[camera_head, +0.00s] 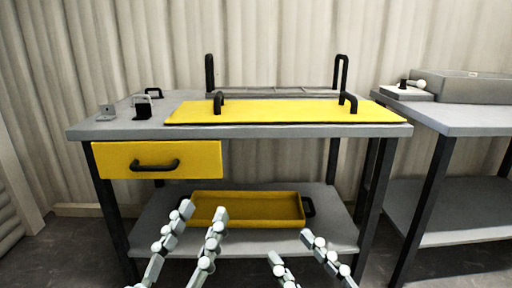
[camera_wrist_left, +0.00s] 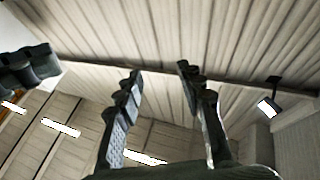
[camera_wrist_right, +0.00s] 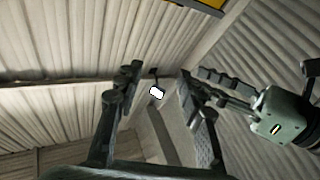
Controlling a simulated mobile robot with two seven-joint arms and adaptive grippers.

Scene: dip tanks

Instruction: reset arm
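My left gripper (camera_head: 203,212) is in the lower middle of the head view, in front of the table's lower shelf. Its two fingers are spread with nothing between them. The left wrist view also shows its open fingers (camera_wrist_left: 160,85), pointing up toward the wall and ceiling. My right gripper (camera_head: 292,248) is at the bottom of the head view, to the right of the left one and lower. Its fingers are apart and empty, as the right wrist view (camera_wrist_right: 158,82) also shows. Neither gripper touches anything.
A grey table (camera_head: 100,130) carries a yellow lid (camera_head: 285,111) with black handles and small fixtures at its left. Below are a closed yellow drawer (camera_head: 205,158) and a yellow tray (camera_head: 250,197) on the lower shelf (camera_head: 150,215). A second table (camera_head: 460,118) stands right.

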